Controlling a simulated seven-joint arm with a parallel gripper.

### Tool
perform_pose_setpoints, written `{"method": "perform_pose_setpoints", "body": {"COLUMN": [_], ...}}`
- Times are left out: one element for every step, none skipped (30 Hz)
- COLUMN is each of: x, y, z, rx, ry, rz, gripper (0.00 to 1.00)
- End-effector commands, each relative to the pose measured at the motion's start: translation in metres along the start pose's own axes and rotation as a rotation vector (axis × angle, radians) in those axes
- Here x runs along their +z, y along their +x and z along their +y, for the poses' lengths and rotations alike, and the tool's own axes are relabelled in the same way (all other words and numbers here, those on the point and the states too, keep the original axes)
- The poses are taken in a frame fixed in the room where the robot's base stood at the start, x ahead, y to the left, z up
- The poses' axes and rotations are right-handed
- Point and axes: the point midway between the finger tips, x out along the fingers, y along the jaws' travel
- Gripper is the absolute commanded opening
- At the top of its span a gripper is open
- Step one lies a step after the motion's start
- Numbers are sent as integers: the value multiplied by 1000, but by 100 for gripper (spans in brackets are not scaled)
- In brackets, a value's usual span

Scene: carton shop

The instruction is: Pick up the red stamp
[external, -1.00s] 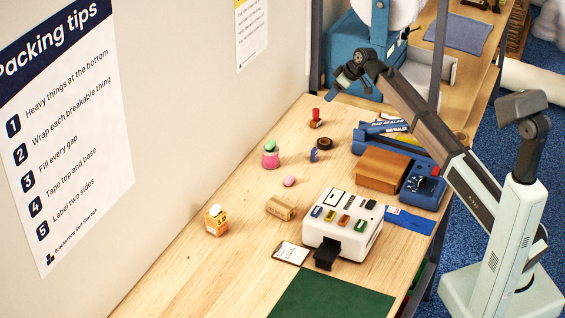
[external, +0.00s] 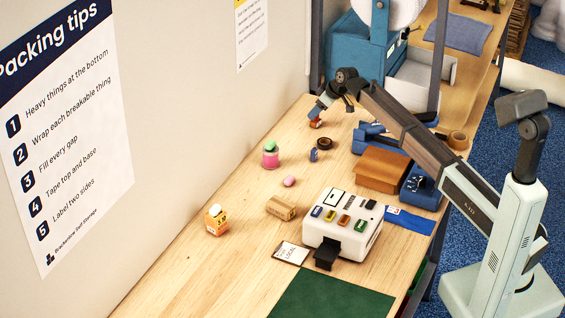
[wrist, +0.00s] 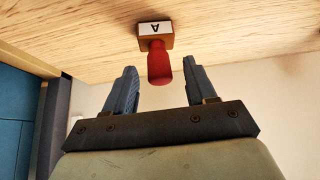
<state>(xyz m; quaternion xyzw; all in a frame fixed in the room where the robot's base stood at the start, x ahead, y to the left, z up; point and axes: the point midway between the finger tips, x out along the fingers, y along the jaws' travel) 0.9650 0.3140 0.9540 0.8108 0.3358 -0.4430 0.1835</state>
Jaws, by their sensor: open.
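The red stamp (wrist: 159,66) stands on the wooden table in the wrist view, with a red handle and a brown block base bearing a white label with the letter A. My gripper (wrist: 163,78) is open, with one blue-grey finger on each side of the red handle's end; I cannot tell whether either touches it. In the external view my gripper (external: 319,110) is at the far end of the table, right over the stamp (external: 315,124). There it hides most of the stamp, and only a low part of it shows.
A brown box (external: 382,168) and a white machine (external: 343,222) stand nearer the camera. The wall is close on the left.

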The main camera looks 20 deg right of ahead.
Motion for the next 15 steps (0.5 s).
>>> {"method": "perform_pose_setpoints", "body": {"x": [0, 0, 0, 0, 0, 0, 0, 0, 0, 0, 0, 0, 0, 0, 0], "y": [6, 8, 10, 11, 11, 11, 11, 11, 11, 11, 11, 11, 11, 11, 11], "z": [0, 0, 0, 0, 0, 0, 0, 0, 0, 0, 0, 0, 0, 0, 0], "rx": [0, 0, 0, 0, 0, 0, 0, 0, 0, 0, 0, 0, 0, 0, 0], "ry": [0, 0, 0, 0, 0, 0, 0, 0, 0, 0, 0, 0, 0, 0, 0], "rz": [-1, -1, -1, 0, 0, 0, 0, 0, 0, 0, 0, 0, 0, 0, 0], "gripper": [56, 56, 56, 56, 56, 56, 56, 56, 56, 55, 52, 48, 45, 42, 39]}}
